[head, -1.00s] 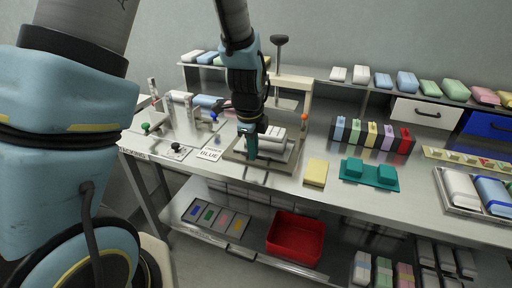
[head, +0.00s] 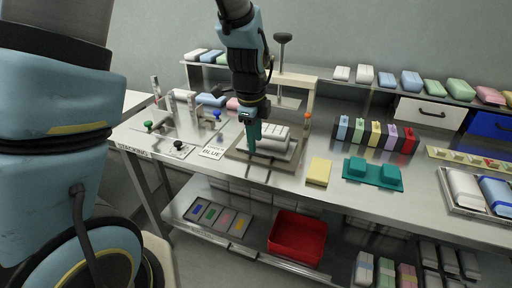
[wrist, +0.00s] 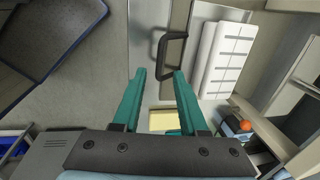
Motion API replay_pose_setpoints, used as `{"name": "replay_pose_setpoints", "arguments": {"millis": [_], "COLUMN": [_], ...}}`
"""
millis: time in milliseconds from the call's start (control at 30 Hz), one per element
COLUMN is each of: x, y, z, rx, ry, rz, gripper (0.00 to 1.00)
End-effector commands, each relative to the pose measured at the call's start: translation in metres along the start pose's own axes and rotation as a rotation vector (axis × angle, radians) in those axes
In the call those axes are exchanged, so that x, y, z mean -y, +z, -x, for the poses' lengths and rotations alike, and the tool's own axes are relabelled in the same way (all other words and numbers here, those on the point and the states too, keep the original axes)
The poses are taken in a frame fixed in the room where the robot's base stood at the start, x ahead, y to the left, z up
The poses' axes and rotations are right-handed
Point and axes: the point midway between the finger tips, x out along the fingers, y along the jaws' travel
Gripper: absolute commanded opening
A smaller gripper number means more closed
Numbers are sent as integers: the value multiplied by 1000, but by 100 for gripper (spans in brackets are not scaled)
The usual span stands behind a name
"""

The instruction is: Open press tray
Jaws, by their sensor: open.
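The press tray (head: 240,153) is a flat grey tray on the bench under the beige press frame (head: 312,98). A white ribbed block (head: 272,138) sits on it and also shows in the wrist view (wrist: 228,58). A dark bar handle (wrist: 182,58) on the grey metal plate shows in the wrist view, just beyond my fingertips and nearer the right finger. My gripper (wrist: 160,74) has two teal fingers, spread apart with nothing between them. In the head view my gripper (head: 252,147) points down at the tray's near-left part and hides some of it. Contact with the handle cannot be told.
A yellow block (head: 318,172) and a teal holder (head: 373,175) lie right of the tray. A "BLUE" card (head: 212,153) and a small black-knobbed plate (head: 178,148) lie left. A red bin (head: 296,238) stands on the lower shelf.

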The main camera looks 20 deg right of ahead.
Motion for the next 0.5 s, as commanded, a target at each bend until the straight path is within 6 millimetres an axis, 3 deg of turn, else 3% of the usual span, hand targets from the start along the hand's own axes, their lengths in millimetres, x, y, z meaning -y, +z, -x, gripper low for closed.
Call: {"name": "replay_pose_setpoints", "arguments": {"millis": [300, 500], "x": [1, 0], "y": [0, 0], "z": [54, 68], "rx": [-1, 0], "ry": [-4, -1], "rz": [-1, -1], "gripper": [42, 42]}}
